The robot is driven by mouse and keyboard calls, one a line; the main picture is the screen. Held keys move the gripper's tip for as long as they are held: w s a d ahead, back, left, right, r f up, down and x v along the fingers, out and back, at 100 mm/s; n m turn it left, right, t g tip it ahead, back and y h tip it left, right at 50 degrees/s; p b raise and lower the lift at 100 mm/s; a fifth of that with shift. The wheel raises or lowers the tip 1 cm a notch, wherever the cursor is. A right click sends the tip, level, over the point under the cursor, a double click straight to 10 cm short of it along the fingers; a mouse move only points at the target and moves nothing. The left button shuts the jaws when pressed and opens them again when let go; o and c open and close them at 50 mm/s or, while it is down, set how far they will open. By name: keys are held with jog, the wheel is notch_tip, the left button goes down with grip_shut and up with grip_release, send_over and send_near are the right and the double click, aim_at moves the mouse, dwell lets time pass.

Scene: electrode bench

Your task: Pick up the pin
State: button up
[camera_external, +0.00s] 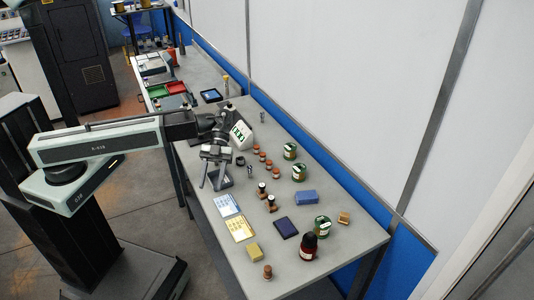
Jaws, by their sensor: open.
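My gripper (213,178) hangs over the left edge of the grey bench (205,205), with its jaws pointing down. The jaws are apart and nothing shows between them. A small upright metallic piece (250,171), which looks like a pin, stands on the bench to the right of my gripper. A similar small metallic piece (262,117) stands farther back, near the wall. Both are too small to tell which is the pin. A dark block (223,182) sits just beside and partly behind the jaws.
Several small brown-topped bottles and green-labelled jars (289,151) stand to the right. A white labelled device (241,135) stands behind my gripper.

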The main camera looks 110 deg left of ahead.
jog(key=s+a+f+n+t+b, duration=0.1)
jog(key=s+a, duration=0.3)
jog(key=a, duration=0.4)
jog(key=s+a+f+n+t+y+b, duration=0.1)
jog(key=s+a+f+n+t+b, duration=0.1)
jog(key=a, duration=0.7)
jog(key=s+a+f+n+t+b, duration=0.1)
jog(key=s+a+n+t+b, duration=0.1)
jog(key=s+a, duration=0.4)
jog(key=shift+a+f+t+b, duration=0.2)
jog(key=shift+a+t, duration=0.2)
jog(key=shift+a, duration=0.3)
jog(key=shift+a+f+t+b, duration=0.1)
jog(key=shift+a+f+t, duration=0.1)
jog(key=shift+a+t, duration=0.35)
notch_tip(320, 180, down, 4)
jog(key=b, duration=0.4)
jog(key=shift+w+a, duration=0.1)
notch_tip(320, 180, down, 4)
jog(key=b, duration=0.4)
jog(key=shift+f, duration=0.1)
jog(key=shift+w+d+g+y, duration=0.3)
jog(key=shift+w+d, duration=0.55)
jog(key=shift+d, duration=0.3)
grip_shut()
